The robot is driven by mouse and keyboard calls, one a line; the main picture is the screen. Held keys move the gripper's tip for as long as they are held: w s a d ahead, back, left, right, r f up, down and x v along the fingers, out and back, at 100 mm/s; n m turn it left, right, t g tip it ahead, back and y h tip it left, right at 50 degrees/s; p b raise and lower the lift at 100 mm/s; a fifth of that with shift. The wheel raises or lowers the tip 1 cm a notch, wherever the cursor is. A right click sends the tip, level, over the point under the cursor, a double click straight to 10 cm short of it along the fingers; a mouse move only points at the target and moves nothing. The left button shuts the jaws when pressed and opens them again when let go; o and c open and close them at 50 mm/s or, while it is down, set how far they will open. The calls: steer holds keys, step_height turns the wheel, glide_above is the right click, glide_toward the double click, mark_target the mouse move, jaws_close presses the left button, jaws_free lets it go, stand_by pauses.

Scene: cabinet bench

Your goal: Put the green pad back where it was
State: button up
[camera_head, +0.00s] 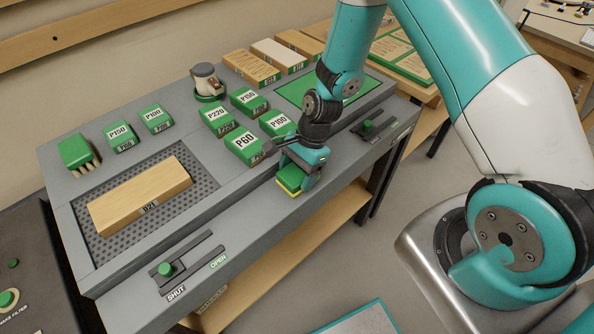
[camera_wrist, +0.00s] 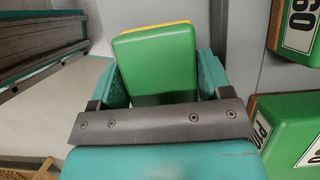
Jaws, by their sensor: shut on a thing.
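The green pad (camera_head: 290,177) has a yellow layer on its underside. My gripper (camera_head: 296,170) is shut on it near the front edge of the grey bench, just right of the P60 block. I cannot tell whether the pad touches the bench top or hangs slightly above it. In the wrist view the pad (camera_wrist: 158,62) sits between the two teal fingers of my gripper (camera_wrist: 160,80), with a yellow edge at its far end. A green inset area (camera_head: 318,88) lies on the bench behind my wrist, partly hidden by my arm.
Several green labelled blocks, including P60 (camera_head: 243,146) and P220 (camera_head: 216,118), stand close left of my gripper. A wooden board (camera_head: 140,196) lies on the perforated panel (camera_head: 200,200). Slide knobs sit at the front left (camera_head: 166,269) and right (camera_head: 368,125). A sander-like tool (camera_head: 207,82) stands behind.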

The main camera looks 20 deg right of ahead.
steer(key=shift+f, duration=0.15)
steer(key=o, duration=0.6)
steer(key=b+v, duration=0.2)
steer(key=v, duration=1)
steer(key=s+a+r+n, duration=0.4)
steer(key=s+r+n, duration=0.5)
steer(key=s+n, duration=0.1)
steer(key=s+a+r+n+t, duration=0.1)
steer(key=s+a+r+n, duration=0.4)
steer(key=s+r+n, duration=0.5)
steer(key=shift+r+n, duration=0.2)
steer(key=shift+n, duration=0.6)
